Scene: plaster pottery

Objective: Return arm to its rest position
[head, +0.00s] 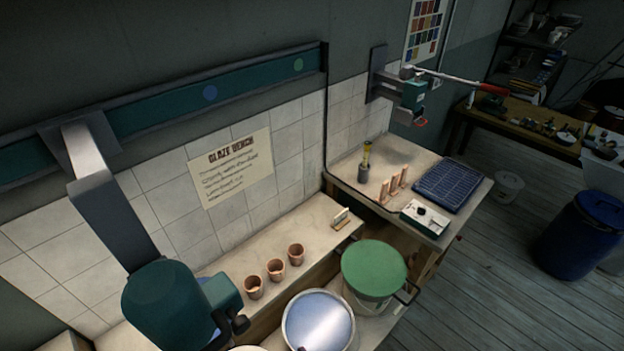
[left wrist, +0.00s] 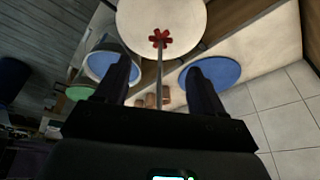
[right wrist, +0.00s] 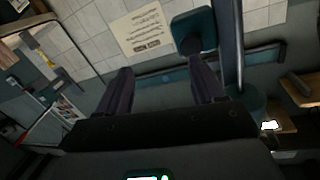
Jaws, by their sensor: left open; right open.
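My left arm hangs from the wall rail in the head view, its teal joint (head: 165,303) low at the left; its fingertips are not clear there. In the left wrist view my left gripper (left wrist: 158,82) is open. A rod with a red star-shaped end (left wrist: 161,39) shows between its fingers; I cannot tell how far away it is or whether it touches them. My right gripper (right wrist: 165,78) is open in the right wrist view, with nothing seen between its fingers but wall and rail. I cannot make it out in the head view.
Three terracotta cups (head: 275,270) stand on the ledge near a bucket of blue liquid (head: 318,322) and a green-topped bucket (head: 374,268). A side bench holds a blue grid tray (head: 450,185) and a white box (head: 426,217). A teal device with a red-handled lever (head: 463,80) projects above.

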